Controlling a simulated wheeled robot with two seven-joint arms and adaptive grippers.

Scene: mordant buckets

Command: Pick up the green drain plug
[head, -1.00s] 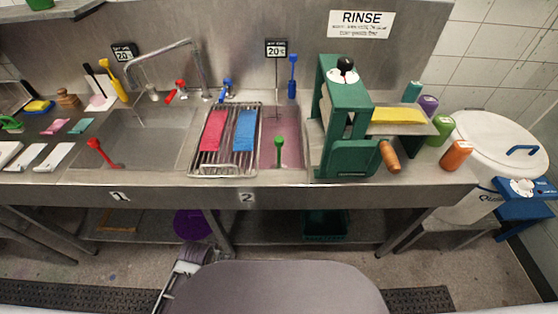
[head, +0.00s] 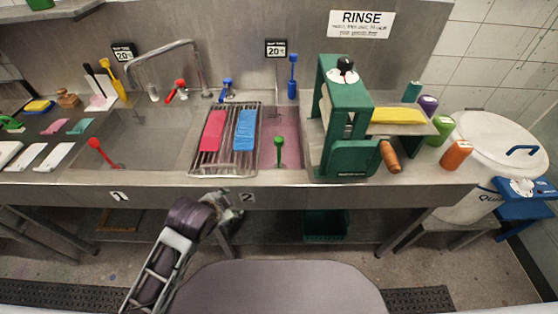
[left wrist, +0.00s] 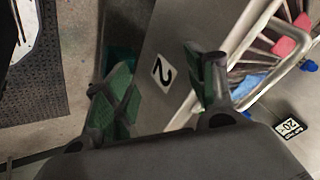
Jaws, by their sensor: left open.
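The green drain plug (head: 279,150) stands upright with its knobbed handle up in the right-hand basin, which holds pinkish liquid, just right of the wire rack. It does not show in the left wrist view. My left gripper (left wrist: 152,78) is open and empty, its green-padded fingers apart near the counter's front face by the "2" label. In the head view my left arm reaches up from below to that front edge, below and left of the plug; its fingertips are hard to make out there. My right gripper is not in view.
A wire rack (head: 223,172) with pink and blue cloths lies left of the plug. A green press (head: 345,130) with a wooden handle stands close on its right. The counter's front edge lies between my arm and the basins.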

